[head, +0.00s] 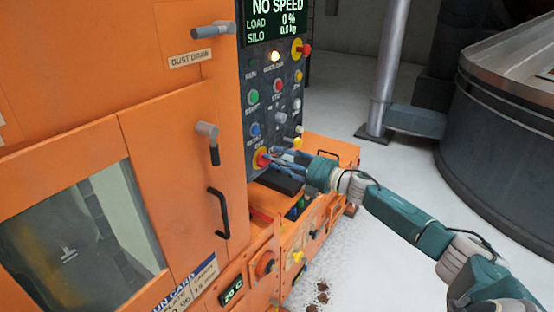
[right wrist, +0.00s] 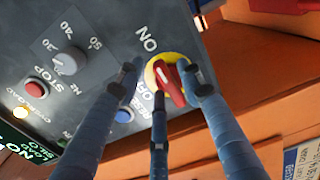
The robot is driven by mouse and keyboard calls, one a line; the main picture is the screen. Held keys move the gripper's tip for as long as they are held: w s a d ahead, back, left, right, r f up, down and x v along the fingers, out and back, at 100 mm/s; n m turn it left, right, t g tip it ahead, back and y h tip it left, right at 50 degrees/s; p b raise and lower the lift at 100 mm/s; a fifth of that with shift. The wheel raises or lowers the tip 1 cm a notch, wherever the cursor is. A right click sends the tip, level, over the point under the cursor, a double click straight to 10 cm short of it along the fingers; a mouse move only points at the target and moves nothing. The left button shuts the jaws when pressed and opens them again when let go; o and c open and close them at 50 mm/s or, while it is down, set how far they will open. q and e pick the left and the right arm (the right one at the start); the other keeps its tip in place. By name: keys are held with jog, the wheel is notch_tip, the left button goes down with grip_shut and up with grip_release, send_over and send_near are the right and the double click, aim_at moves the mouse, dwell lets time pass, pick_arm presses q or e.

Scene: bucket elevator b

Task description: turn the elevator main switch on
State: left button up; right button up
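The main switch (head: 262,159) is a red handle on a round yellow base, low on the dark control panel. In the right wrist view the switch (right wrist: 168,79) shows close up, its red handle slanted, with ON and OFF lettering on the panel beside it. My right gripper (head: 275,156) is at the switch. In the wrist view its blue fingers (right wrist: 163,82) are spread around the handle, one tip close to the handle's right side and one out to the left. I cannot tell whether any finger touches it. My left gripper is not in view.
The dark panel carries several buttons, a knob (right wrist: 68,61), a red-and-yellow stop button (head: 302,49) and a lit display (head: 275,20) reading NO SPEED. The orange cabinet (head: 170,140) stands left, with an orange ledge below the panel. A grey post (head: 389,70) and round vat (head: 500,130) stand right.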

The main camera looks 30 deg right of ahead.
jog(key=v, duration=1.2)
jog(key=shift+f, duration=0.1)
dwell(0.5)
